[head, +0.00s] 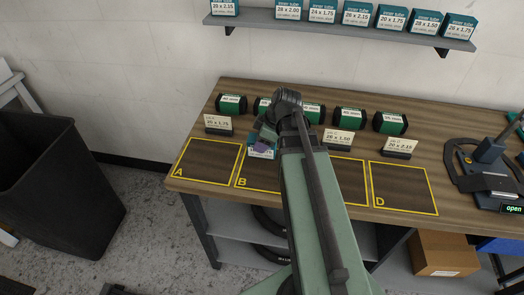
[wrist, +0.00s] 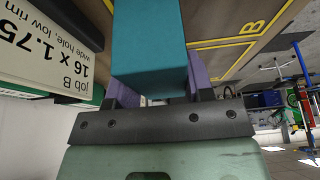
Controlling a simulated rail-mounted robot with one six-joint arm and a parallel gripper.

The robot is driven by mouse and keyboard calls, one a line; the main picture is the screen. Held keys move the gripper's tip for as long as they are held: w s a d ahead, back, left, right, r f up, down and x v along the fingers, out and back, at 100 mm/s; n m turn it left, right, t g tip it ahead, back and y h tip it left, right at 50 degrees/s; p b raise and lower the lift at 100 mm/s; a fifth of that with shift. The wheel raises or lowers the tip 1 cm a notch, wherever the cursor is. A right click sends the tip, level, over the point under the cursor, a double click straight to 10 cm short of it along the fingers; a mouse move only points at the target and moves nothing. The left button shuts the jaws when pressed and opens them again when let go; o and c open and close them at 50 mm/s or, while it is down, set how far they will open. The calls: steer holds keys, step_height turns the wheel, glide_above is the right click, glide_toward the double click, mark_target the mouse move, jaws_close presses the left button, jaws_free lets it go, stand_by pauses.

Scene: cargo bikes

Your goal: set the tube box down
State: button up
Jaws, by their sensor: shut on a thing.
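My gripper (head: 263,143) is shut on a teal and white tube box (head: 262,153) at the back edge of mat B (head: 243,180). In the wrist view the teal box (wrist: 150,40) sits between the two purple fingers of my gripper (wrist: 155,88). Part of mat B's yellow outline and its letter show at the right of that view (wrist: 251,27). I cannot tell whether the box touches the table. The box's label is mostly hidden in the wrist view and too small to read in the head view. My arm covers much of the middle mats.
The job B card (wrist: 45,50), reading 16 x 1.75, stands close beside the box. Several green-black packs (head: 232,103) line the table's back. Mats A (head: 208,160) and D (head: 402,188) are empty. A shelf (head: 340,28) holds more tube boxes.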

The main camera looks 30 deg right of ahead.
steer(key=shift+f+p, duration=0.3)
steer(key=shift+f, duration=0.25)
steer(key=o, duration=1)
steer(key=shift+r, duration=0.1)
